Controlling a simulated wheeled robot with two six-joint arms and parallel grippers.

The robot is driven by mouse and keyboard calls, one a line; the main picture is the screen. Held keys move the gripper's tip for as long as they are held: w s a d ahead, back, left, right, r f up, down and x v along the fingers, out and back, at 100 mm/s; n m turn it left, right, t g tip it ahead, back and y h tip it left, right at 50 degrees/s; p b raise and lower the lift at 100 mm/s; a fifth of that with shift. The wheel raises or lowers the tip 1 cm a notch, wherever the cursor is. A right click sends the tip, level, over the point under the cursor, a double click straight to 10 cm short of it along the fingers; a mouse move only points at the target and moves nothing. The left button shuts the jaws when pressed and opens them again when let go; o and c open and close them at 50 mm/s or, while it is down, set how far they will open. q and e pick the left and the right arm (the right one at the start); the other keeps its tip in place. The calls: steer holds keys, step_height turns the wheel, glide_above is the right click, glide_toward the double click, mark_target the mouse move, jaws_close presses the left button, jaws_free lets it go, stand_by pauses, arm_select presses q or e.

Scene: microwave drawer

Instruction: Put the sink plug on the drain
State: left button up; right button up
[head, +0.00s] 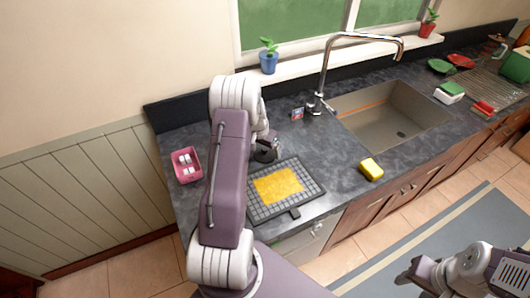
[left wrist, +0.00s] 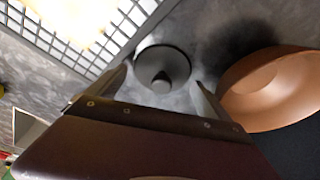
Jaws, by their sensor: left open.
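The sink plug (left wrist: 162,66), a dark grey disc with a small knob, lies flat on the counter in the left wrist view. My left gripper (left wrist: 161,86) is open, with its fingertips on either side of the plug's near part; I cannot tell if they touch it. In the head view my left gripper (head: 265,151) is low over the counter, left of the sink, and I cannot make out the plug there. The drain (head: 401,134) is a dark spot on the floor of the sink (head: 372,118). My right gripper (head: 408,276) is at the lower right, over the floor, its opening unclear.
A brown bowl (left wrist: 268,88) stands close to the plug's right in the left wrist view.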

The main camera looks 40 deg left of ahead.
arm_select(q)
steer(key=shift+w+a+f, duration=0.1)
steer(key=shift+f, duration=0.2)
steer(key=c, duration=1.1)
steer(key=shift+w+r, duration=0.15)
steer(key=shift+r, duration=0.35)
step_height(320, 180, up, 3)
steer(key=shift+a+r+b, duration=0.1)
steer(key=shift+b, duration=0.45)
steer(key=w+d+r, duration=0.4)
steer(key=w, duration=0.1)
steer(key=w+d+r, duration=0.2)
steer(key=w, duration=0.1)
steer(key=shift+w+d, duration=0.1)
steer(key=shift+w, duration=0.15)
steer(key=shift+w+d+r, duration=0.35)
steer(key=shift+w+r, duration=0.05)
steer(key=shift+w, duration=0.05)
steer(key=shift+c, duration=0.2)
